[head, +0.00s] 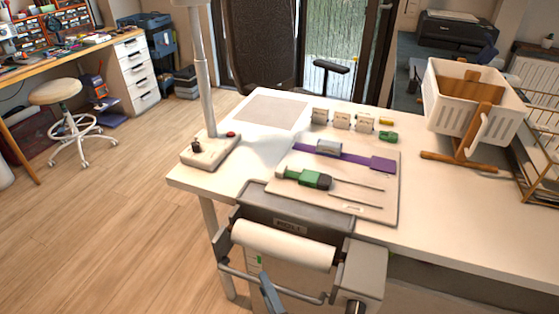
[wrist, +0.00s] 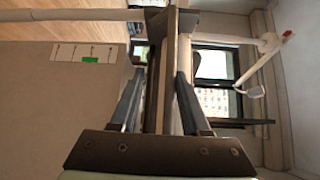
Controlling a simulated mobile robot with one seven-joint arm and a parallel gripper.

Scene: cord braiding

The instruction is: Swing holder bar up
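In the head view, a grey machine with a white roll (head: 283,245) stands at the front edge of the white table.
A board (head: 380,208) with a green-handled tool (head: 308,179) and a purple strip (head: 375,161) lies behind the machine. A lamp base (head: 211,150) stands at left. A white basket (head: 472,98) on a wooden stand is at right. The table's right front is clear.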

